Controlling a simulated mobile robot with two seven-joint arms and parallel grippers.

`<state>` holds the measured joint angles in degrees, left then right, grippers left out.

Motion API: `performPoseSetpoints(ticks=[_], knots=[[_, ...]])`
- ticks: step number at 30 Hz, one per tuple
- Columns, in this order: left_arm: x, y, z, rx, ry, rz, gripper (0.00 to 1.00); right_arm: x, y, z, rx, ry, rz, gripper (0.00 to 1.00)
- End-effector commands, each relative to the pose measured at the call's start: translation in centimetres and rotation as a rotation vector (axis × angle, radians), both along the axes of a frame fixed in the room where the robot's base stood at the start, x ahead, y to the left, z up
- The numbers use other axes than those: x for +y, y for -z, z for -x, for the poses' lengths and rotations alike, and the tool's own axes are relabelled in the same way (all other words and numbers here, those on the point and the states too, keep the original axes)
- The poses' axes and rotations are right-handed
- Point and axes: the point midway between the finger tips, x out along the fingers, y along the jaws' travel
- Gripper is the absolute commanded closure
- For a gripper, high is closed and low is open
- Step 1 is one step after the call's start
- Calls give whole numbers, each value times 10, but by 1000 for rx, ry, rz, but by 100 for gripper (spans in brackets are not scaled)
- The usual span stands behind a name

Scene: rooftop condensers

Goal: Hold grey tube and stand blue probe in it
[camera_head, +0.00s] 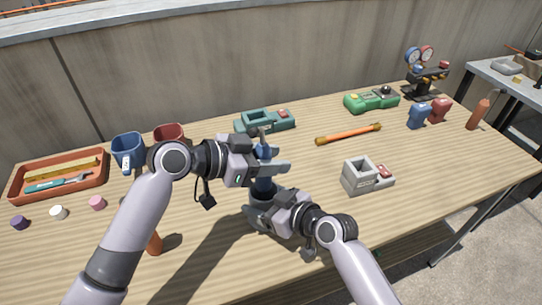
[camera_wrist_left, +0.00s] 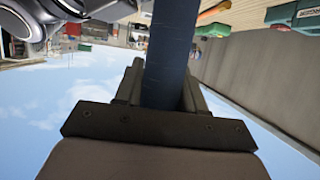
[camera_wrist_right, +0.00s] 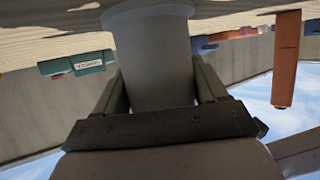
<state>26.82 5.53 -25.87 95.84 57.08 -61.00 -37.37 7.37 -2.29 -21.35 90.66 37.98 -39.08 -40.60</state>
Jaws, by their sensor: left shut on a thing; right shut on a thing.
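The blue probe (camera_head: 264,184) is upright in my left gripper (camera_head: 270,158), which is shut on it; its shaft fills the middle of the left wrist view (camera_wrist_left: 171,50). The grey tube (camera_head: 261,199) stands upright directly below, in my right gripper (camera_head: 262,210), which is shut around it; the tube also shows between the fingers in the right wrist view (camera_wrist_right: 155,60). The probe's lower end meets the tube's mouth in the head view. I cannot tell how far it is inside, as the fingers hide part of both.
The front right table is clear.

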Motion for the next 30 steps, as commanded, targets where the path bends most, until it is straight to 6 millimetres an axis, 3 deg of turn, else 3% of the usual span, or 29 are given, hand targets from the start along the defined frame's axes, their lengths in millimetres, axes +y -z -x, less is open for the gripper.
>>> performPoseSetpoints(ticks=[30], knots=[[0,17,0,0,0,1,99,0,1,0,2,-1,1,61]])
